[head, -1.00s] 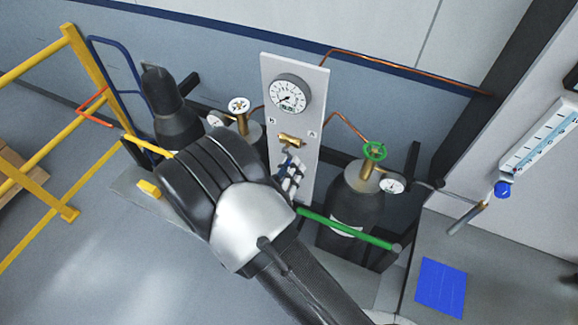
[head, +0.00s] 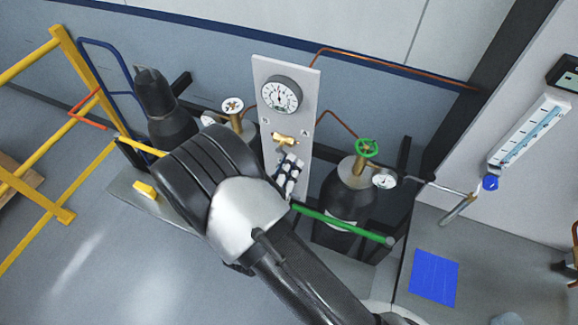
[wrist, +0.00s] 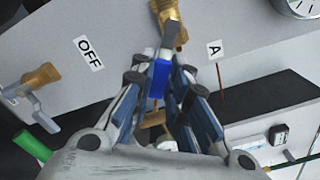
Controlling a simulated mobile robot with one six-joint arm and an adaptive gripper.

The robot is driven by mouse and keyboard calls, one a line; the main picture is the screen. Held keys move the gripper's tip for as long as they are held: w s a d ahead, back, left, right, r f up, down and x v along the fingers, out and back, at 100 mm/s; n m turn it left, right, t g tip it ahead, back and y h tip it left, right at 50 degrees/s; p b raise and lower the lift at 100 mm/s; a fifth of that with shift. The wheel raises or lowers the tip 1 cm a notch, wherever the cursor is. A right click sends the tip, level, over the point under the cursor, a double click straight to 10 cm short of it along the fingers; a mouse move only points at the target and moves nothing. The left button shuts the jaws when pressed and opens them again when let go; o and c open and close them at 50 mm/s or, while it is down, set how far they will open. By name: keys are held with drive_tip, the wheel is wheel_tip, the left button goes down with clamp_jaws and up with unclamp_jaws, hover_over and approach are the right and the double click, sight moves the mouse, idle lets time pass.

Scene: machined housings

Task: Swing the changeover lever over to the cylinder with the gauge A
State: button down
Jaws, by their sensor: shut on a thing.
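The changeover valve is a brass body (head: 285,138) on a pale upright panel (head: 272,72). In the wrist view its brass body (wrist: 168,14) is at the top, with the grey lever (wrist: 173,36) and its blue grip (wrist: 158,78) coming down from it. My gripper (head: 289,168) is shut on the blue grip; its fingers (wrist: 160,82) are either side of it. The lever lies between the OFF label (wrist: 88,52) and the A label (wrist: 214,50). The right cylinder (head: 345,195) has a green handwheel and a small gauge (head: 384,181).
A left cylinder (head: 168,122) stands behind my arm, near a white handwheel (head: 232,105). A large round gauge (head: 281,95) is above the valve. A green bar (head: 345,225) crosses in front of the right cylinder. Yellow railing (head: 75,80) is at left.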

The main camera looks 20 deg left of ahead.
drive_tip(key=c, duration=1.5)
unclamp_jaws()
drive_tip(key=shift+c, duration=0.2)
drive_tip(key=shift+s, duration=0.1)
drive_tip(key=s, duration=1.2)
drive_tip(key=shift+a, duration=0.45)
drive_tip(key=shift+w, duration=0.1)
